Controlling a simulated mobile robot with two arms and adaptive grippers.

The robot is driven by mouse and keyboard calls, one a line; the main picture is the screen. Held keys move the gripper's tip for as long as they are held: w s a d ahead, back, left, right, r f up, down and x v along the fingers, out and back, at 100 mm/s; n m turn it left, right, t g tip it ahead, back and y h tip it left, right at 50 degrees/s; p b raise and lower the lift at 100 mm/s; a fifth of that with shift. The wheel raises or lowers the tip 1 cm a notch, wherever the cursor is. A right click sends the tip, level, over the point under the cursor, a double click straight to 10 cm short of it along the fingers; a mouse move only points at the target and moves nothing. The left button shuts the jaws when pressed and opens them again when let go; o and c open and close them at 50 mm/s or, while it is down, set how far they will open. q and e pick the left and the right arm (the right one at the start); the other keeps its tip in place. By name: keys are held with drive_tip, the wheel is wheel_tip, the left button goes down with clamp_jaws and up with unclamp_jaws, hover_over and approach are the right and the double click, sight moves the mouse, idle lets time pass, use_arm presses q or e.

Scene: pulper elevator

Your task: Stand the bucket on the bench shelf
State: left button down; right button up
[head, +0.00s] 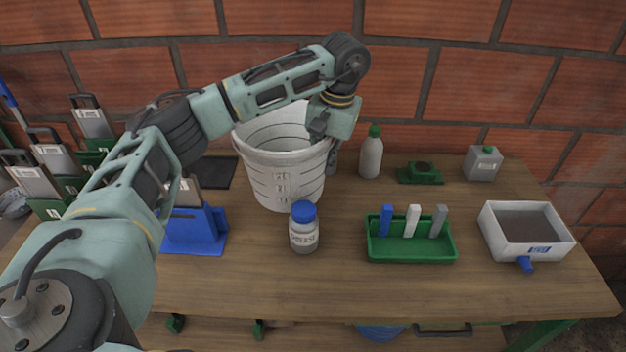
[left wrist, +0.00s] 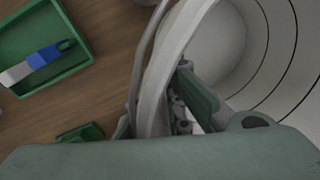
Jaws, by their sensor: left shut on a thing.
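A white bucket (head: 281,172) with printed marks stands upright on the wooden bench top, or very slightly above it; I cannot tell which. My left gripper (head: 325,148) reaches down at the bucket's right rim and is shut on its wall. In the left wrist view the bucket's rim (left wrist: 165,75) passes between the two fingers (left wrist: 160,110), with one finger inside the bucket and one outside. The bench shelf, below the bench top, shows only as a strip (head: 300,335) under the front edge. My right gripper is not in view.
A blue-capped jar (head: 303,228) stands close in front of the bucket. A green tray (head: 410,247) with three blocks, a white basin (head: 525,235), a green-capped bottle (head: 371,155) and a grey can (head: 483,164) stand to the right. A blue holder (head: 197,236) is at left.

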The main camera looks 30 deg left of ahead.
sight(312, 183)
use_arm(q)
drive_tip(key=shift+s+a+f, duration=0.8)
drive_tip(key=shift+a+f, duration=0.05)
drive_tip(key=shift+a, duration=0.2)
wheel_tip(312, 183, down, 4)
drive_tip(key=shift+r+p, duration=0.15)
drive_tip(key=shift+p, duration=0.7)
drive_tip(key=shift+f, duration=0.3)
drive_tip(key=c, duration=1.9)
unclamp_jaws()
drive_tip(key=shift+o, duration=0.2)
